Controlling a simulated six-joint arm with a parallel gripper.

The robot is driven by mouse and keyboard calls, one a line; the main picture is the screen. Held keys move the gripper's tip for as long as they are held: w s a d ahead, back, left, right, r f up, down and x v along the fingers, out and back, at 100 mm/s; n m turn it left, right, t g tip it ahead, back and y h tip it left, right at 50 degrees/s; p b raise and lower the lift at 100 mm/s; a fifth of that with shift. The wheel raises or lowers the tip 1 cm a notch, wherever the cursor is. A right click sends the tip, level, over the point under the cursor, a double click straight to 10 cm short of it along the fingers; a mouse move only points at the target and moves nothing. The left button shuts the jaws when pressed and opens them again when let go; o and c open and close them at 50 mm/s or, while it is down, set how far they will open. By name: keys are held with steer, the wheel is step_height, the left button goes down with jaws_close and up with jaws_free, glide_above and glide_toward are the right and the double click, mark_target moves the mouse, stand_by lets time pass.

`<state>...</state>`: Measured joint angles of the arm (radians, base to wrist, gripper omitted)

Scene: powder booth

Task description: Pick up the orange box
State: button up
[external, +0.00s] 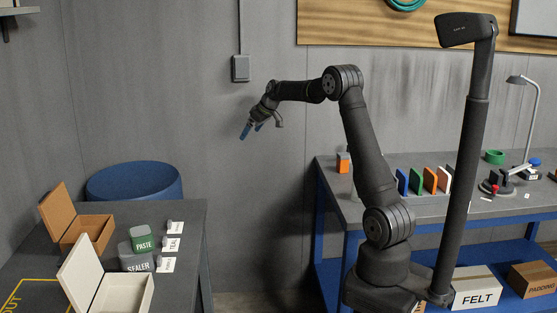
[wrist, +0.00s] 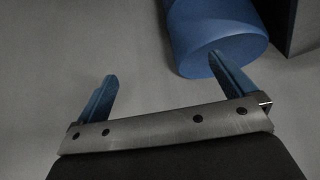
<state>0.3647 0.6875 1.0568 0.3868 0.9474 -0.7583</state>
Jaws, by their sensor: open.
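A small orange box (external: 343,165) with a grey top stands at the left end of the right-hand bench in the external view, left of my upper arm. It does not show in the wrist view. My gripper (external: 252,128) is in the air in front of the grey wall, left of the bench and well apart from the orange box. Its two blue fingers are open with nothing between them, as the wrist view (wrist: 165,75) also shows.
On the right bench (external: 400,159), a rack of coloured panels (external: 430,181) stands right of the orange box. A lamp (external: 533,105) stands farther right.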

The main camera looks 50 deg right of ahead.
steer(key=c, duration=0.7)
steer(key=shift+c, duration=0.2)
steer(key=m+g+h, duration=0.3)
steer(key=m+h, duration=0.1)
steer(key=m, duration=0.6)
glide_toward(343, 161)
steer(key=d+f, duration=0.1)
steer(key=w+f, duration=0.1)
steer(key=f, duration=0.1)
steer(key=w+d+f, duration=0.1)
steer(key=shift+w+d+f, duration=0.15)
steer(key=shift+d+f, duration=0.2)
steer(key=shift+x, duration=3.2)
